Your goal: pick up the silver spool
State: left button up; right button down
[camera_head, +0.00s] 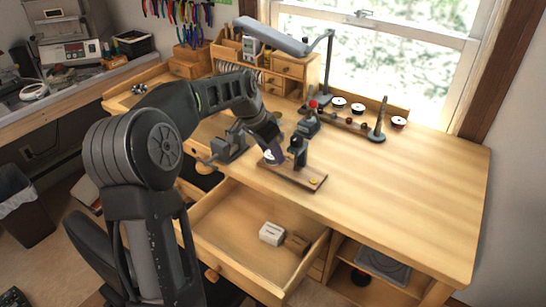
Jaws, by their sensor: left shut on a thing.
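My left arm reaches across from the left, and its left gripper (273,154) is low over the workbench, beside a small wooden board. The gripper is shut on a small pale, silvery thing (269,157), which looks like the silver spool. The fingers and wrist partly hide it, so its full shape cannot be told. I cannot tell whether it touches the bench. My right gripper is not in view.
The wooden board (312,182) carries a dark upright fixture (298,152). A vise (229,146) stands to the left. Pale discs (357,107) and a dark post (377,120) stand at the back. An open drawer (225,240) juts out in front. The bench's right side is clear.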

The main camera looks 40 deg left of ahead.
pick_arm(q)
jog(key=c, duration=0.8)
notch_tip(320, 180, up, 10)
jog(key=shift+r, duration=0.1)
dwell(0.6)
